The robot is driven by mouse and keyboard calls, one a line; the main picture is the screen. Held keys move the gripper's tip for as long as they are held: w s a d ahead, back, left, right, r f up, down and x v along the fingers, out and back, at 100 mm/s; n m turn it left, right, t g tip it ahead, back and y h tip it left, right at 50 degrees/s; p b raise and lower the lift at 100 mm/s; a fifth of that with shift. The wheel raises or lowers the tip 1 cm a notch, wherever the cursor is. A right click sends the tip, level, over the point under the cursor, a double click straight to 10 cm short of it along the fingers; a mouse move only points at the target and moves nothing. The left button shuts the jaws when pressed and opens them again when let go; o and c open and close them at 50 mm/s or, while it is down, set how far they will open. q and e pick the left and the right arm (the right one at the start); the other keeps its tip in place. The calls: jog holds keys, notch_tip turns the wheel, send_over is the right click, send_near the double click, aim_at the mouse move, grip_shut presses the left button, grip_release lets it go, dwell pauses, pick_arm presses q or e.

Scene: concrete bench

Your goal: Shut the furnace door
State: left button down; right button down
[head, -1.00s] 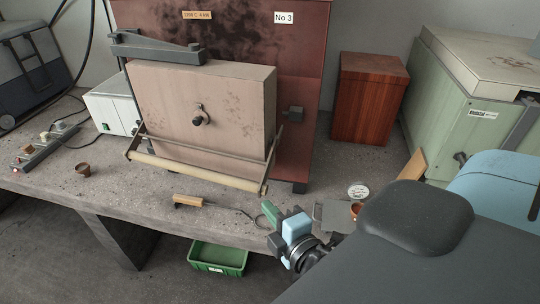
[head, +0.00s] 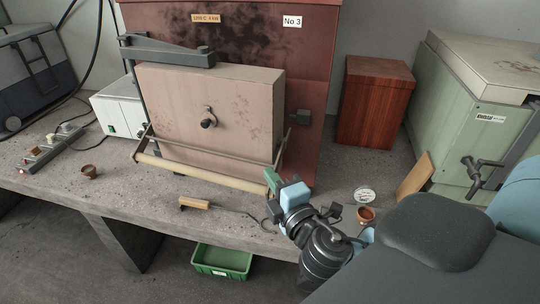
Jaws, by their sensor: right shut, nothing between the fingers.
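The furnace (head: 240,40) is a dark red box at the back of the bench. Its door (head: 210,110) is a thick pinkish slab with a small round knob, carried by a grey arm (head: 168,52) at its upper left. The door stands in front of the furnace face, with its right side showing. A cream handle bar (head: 200,174) runs along the door's lower front on metal brackets. My right gripper (head: 272,180) is shut and empty, close to the bar's right end. I cannot tell whether it touches. My left gripper is out of view.
A wooden-handled tool (head: 194,203) lies near the bench's front edge. A small brown cup (head: 89,171) stands at left, another cup (head: 366,214) and a round tin (head: 364,194) at right. A red-brown box (head: 375,100) stands right of the furnace. A green tray (head: 222,262) sits below the bench.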

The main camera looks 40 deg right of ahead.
aim_at(263, 146)
jog(key=w, duration=0.2)
jog(key=w+d, duration=0.1)
jog(key=w, duration=0.1)
jog(key=shift+w+r, duration=0.2)
jog(key=shift+w, duration=0.2)
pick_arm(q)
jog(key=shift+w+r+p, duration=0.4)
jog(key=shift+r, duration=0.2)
pick_arm(e)
jog(key=shift+w+d+f, duration=0.1)
jog(key=shift+w+d, duration=0.35)
jog(key=shift+d, duration=0.35)
jog(key=shift+w+d+f, duration=0.1)
jog(key=shift+w+d, duration=0.3)
jog(key=shift+d, duration=0.35)
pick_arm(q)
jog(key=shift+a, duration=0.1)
pick_arm(e)
jog(key=shift+d, duration=0.1)
